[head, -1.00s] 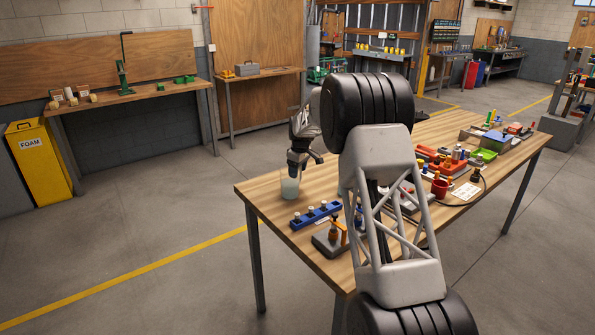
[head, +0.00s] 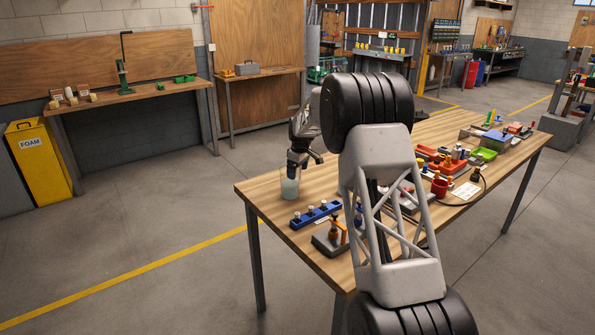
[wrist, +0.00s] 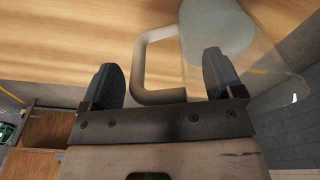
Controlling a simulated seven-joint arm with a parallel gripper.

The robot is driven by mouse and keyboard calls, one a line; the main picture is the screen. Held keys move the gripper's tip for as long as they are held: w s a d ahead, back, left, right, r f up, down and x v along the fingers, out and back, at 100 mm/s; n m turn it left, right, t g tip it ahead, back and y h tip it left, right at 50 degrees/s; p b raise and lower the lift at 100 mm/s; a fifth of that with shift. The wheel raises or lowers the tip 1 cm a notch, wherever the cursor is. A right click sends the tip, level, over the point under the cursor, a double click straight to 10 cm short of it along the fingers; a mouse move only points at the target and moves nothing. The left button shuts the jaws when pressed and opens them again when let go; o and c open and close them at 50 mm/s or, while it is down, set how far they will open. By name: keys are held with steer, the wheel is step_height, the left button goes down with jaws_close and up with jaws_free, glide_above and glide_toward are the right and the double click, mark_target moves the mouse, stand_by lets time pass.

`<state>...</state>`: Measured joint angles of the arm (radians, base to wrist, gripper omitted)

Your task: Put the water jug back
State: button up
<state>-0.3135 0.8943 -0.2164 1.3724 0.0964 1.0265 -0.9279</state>
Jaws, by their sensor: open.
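The water jug (head: 290,187) is a clear, pale container standing at the left end of the wooden workbench (head: 262,190). In the wrist view the jug (wrist: 225,40) shows its see-through body at the upper right and a frosted loop handle (wrist: 143,65) on its left. My gripper (head: 298,168) is at the jug, pointing down in the head view. In the wrist view my gripper (wrist: 160,80) is open, with the handle between its two dark fingers. The right finger overlaps the jug body in the picture; I cannot tell if they touch.
A blue rack (head: 316,213) with several small bottles stands close in front of the jug. A grey block with orange parts (head: 328,240) sits at the front edge. A red mug (head: 440,186) and trays are farther right. A yellow foam bin (head: 40,165) stands on the floor.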

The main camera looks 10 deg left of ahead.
step_height(320, 180, up, 12)
steer(key=d, duration=0.1)
steer(key=shift+s, duration=0.2)
stand_by(0.4)
steer(key=shift+d, duration=0.1)
stand_by(0.6)
steer(key=shift+r, duration=0.1)
steer(key=s+d+r+m, duration=0.2)
steer(key=s+d+r, duration=0.5)
steer(key=s, duration=0.4)
steer(key=s+d+r+m+t, duration=0.1)
steer(key=s+d+r+m, duration=0.3)
steer(key=s+d, duration=0.55)
steer(key=s+d+r+m, duration=0.1)
steer(key=s+d+r, duration=0.6)
steer(key=s, duration=0.6)
steer(key=s+d+f+m, duration=0.2)
steer(key=s+d+f, duration=0.1)
steer(key=s, duration=1)
steer(key=s+d+f+m+h, duration=0.1)
steer(key=s+d+f, duration=0.3)
steer(key=s, duration=1)
steer(key=s+d+f+m+t, duration=0.1)
steer(key=s+d+f+m, duration=0.2)
steer(key=s, duration=1.1)
steer(key=shift+d+f+m, duration=0.4)
steer(key=shift+d+f, duration=0.1)
steer(key=shift+d, duration=0.05)
